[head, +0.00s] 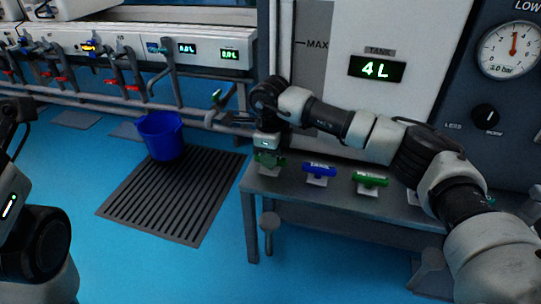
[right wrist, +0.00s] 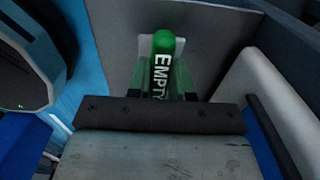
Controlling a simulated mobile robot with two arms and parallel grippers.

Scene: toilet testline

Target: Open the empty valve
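The green empty valve handle (right wrist: 163,62), lettered EMPTY, shows upright in the middle of the right wrist view. In the head view its place on the grey bench is mostly hidden by my right gripper (head: 269,160). The gripper points down over the bench's left end, with its two fingers on either side of the handle. The fingers are close to the handle, but I cannot tell whether they press on it. Part of my left arm shows at the left edge of the head view; its gripper is out of the picture.
A blue handle (head: 319,171) and another green handle (head: 371,179) stand to the right on the bench (head: 300,192). The tank display (head: 376,68) reads 4 L. A blue bucket (head: 162,135) stands by the floor grate (head: 170,200).

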